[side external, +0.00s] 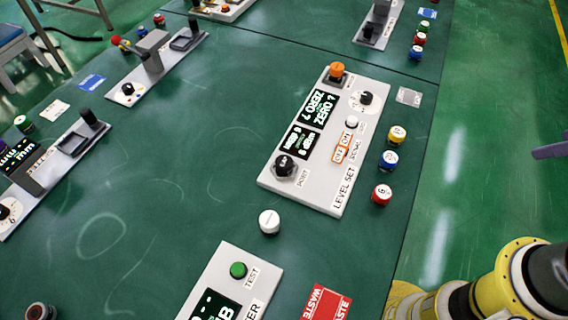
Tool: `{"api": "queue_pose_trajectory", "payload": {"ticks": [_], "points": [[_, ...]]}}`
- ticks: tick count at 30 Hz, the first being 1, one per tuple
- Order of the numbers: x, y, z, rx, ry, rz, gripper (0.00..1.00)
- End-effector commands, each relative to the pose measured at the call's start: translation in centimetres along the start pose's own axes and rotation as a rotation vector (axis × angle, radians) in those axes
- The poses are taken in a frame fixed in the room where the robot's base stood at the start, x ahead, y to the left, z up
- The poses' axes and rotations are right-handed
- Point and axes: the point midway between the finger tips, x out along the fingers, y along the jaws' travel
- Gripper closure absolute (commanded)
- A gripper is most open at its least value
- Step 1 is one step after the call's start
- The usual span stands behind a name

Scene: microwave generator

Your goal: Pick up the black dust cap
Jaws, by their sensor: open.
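A black cap (285,165) sits on a silver hex collar at the near left corner of the white LEVEL SET panel (310,194), beside a label that seems to read PORT. It looks like the black dust cap and appears seated on the collar. A second black round part (366,98), on a dial at the panel's far right, looks like a knob. Part of my yellow and black arm shows at the lower right, apart from the panel. My gripper is not in view.
An orange button (336,69) and two dark displays stand on the panel. Yellow (397,135), blue (388,160) and red (381,194) caps stand to its right, a white one (269,221) in front. A TEST panel (238,290) is nearer.

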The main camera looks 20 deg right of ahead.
Motion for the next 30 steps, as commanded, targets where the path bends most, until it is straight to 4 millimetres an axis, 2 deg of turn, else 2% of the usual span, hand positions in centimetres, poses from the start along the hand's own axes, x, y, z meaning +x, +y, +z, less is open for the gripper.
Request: {"api": "queue_pose_trajectory", "payload": {"ticks": [3, 7, 10, 14, 18, 22, 27, 30], "points": [[-2.5, 0.3, -3.2, -0.128, 0.038, 0.005, 0.16], [-4.0, -0.1, -7.5, -0.287, 0.028, -0.012, 0.16], [-4.4, -0.9, -11.4, -0.421, 0.01, -0.037, 0.16], [-3.9, -2.9, -16.6, -0.603, -0.022, -0.08, 0.16], [-1.9, -6.2, -21.6, -0.79, -0.059, -0.132, 0.16], [0.9, -10.2, -25.3, -0.95, -0.095, -0.184, 0.16], [5.9, -16.9, -28.1, -1.141, -0.149, -0.252, 0.16], [9.4, -21.3, -28.5, -1.237, -0.187, -0.291, 0.16]]}}
